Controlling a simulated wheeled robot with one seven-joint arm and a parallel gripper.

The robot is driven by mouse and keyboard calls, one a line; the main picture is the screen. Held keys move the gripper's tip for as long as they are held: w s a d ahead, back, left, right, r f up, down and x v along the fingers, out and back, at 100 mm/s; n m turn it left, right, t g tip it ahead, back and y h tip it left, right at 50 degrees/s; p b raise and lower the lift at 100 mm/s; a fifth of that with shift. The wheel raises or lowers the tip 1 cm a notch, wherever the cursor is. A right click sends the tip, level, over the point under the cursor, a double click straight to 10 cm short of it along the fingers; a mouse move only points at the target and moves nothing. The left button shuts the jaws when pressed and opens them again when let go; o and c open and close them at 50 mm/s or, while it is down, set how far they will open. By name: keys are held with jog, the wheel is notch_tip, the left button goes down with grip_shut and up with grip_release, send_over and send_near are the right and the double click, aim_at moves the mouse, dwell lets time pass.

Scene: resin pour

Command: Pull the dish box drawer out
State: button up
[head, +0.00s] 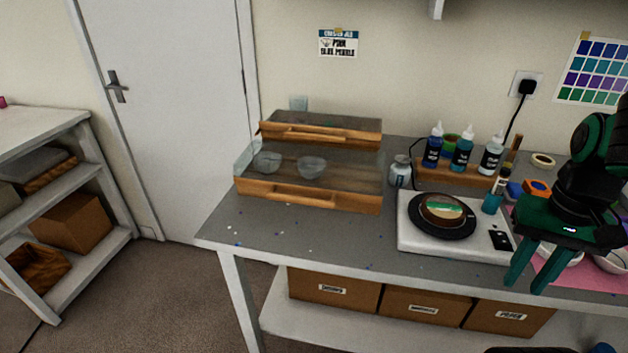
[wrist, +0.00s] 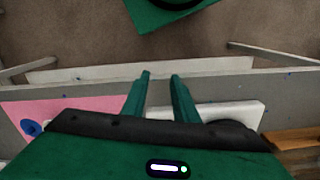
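The dish box (head: 360,197) stands at the back left of the grey worktable, with a wooden front, a long wooden handle (head: 290,193) and clear side walls. Two clear bowls (head: 312,168) show inside it. A second wooden front with a handle (head: 318,133) shows behind, near the wall. I cannot tell from this angle which part slides. My gripper (head: 527,282) is at the right, near the table's front edge, well apart from the box. Its green fingers are spread and empty, as the wrist view also shows (wrist: 160,76).
A white hotplate (head: 423,239) with a dark round plate and a resin piece stands between box and gripper. A small jar (head: 400,171) and a wooden rack (head: 455,176) of bottles stand behind. The table's front left is clear apart from small specks. A pink mat (head: 570,272) lies right.

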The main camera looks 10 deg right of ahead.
aim_at(305, 190)
jog(key=shift+w+a, duration=0.15)
